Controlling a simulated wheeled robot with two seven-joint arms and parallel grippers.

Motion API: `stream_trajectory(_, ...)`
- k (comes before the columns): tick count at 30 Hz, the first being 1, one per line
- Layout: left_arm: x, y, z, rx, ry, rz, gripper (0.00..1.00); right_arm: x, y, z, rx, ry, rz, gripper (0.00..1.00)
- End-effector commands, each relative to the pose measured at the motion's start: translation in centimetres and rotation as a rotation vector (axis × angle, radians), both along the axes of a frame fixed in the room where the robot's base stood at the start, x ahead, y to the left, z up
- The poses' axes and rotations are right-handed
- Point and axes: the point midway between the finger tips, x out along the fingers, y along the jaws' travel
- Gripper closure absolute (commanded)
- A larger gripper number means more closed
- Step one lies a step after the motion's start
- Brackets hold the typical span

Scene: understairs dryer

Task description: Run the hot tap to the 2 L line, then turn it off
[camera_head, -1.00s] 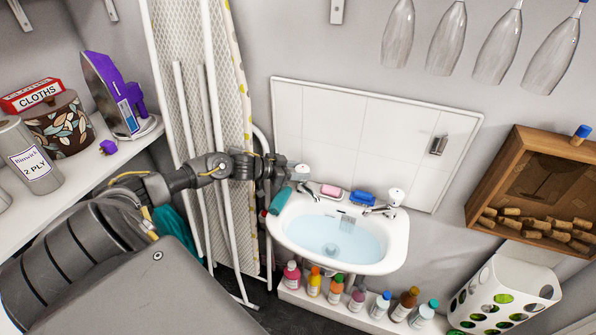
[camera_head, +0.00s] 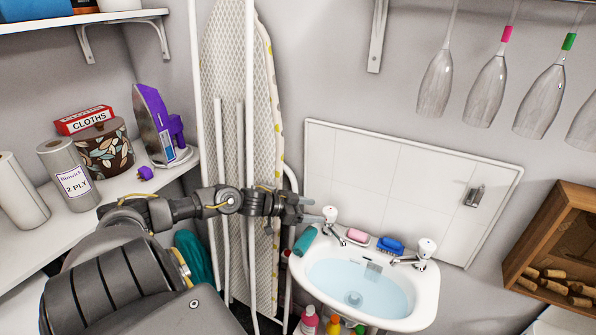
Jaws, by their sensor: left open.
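The white basin (camera_head: 424,307) is on the wall and holds clear bluish water. A left tap (camera_head: 330,215) and a right tap (camera_head: 425,249) stand on its back rim. I cannot tell from their tops which is hot, and no running stream is clear. My left gripper (camera_head: 312,208) is open and empty, just left of the left tap's head, at about its height. I cannot tell whether its fingers touch the tap. No 2 L line can be made out. My right gripper is not in view.
An ironing board (camera_head: 237,150) stands behind my left arm. Several glasses hang at upper right (camera_head: 486,90). Bottles (camera_head: 309,320) stand below the basin.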

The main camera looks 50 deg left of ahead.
Motion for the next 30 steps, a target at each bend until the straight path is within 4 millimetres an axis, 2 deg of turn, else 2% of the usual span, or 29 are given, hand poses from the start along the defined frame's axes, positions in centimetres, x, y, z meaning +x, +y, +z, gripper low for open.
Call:
stream_trajectory(1,-0.9,0.4,0.1,0.004,0.005,0.0,0.34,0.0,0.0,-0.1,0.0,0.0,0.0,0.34)
stream_trajectory(6,-2.7,1.3,1.1,0.001,0.004,-0.001,0.34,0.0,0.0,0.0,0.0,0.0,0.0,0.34)
stream_trajectory(12,-4.0,2.0,1.7,0.0,0.002,0.0,0.34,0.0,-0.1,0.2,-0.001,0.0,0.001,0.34)
stream_trajectory(30,-4.4,2.2,2.1,0.0,-0.001,0.0,0.34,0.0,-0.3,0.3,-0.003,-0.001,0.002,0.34)
